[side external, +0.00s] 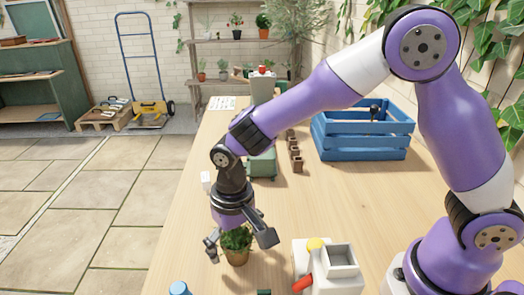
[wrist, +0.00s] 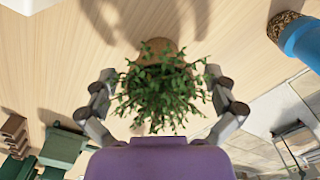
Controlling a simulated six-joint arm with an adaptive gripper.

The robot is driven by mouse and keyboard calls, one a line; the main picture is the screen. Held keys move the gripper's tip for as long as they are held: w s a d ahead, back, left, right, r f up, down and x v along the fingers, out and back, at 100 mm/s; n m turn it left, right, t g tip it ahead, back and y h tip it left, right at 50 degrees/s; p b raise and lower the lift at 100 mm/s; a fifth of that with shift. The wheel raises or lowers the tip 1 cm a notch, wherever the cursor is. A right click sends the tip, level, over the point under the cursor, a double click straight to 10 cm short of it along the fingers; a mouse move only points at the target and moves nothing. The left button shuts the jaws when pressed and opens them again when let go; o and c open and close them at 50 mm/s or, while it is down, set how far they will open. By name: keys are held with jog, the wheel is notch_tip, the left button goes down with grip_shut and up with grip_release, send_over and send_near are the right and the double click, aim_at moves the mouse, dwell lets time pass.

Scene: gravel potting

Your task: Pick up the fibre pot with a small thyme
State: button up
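The fibre pot (side external: 237,258) is small and brown, with a bushy green thyme (side external: 236,239) in it. It appears to stand upright on the wooden table near the front. In the wrist view the thyme (wrist: 158,88) fills the middle, and part of the brown pot (wrist: 160,47) shows beyond the leaves. My gripper (side external: 240,242) points down over the plant with its fingers spread, one on each side. In the wrist view my gripper (wrist: 160,92) is open, with gaps between the fingers and the leaves. Foliage hides much of the pot.
A white block-like device (side external: 325,268) with a red handle and grey hopper stands right of the pot. A blue object (side external: 179,288) is at the front edge. A blue crate (side external: 362,134), small brown pots (side external: 295,155) and a green box (side external: 262,163) stand farther back.

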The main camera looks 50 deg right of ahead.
jog(key=c, duration=1.1)
jog(key=shift+r, duration=0.15)
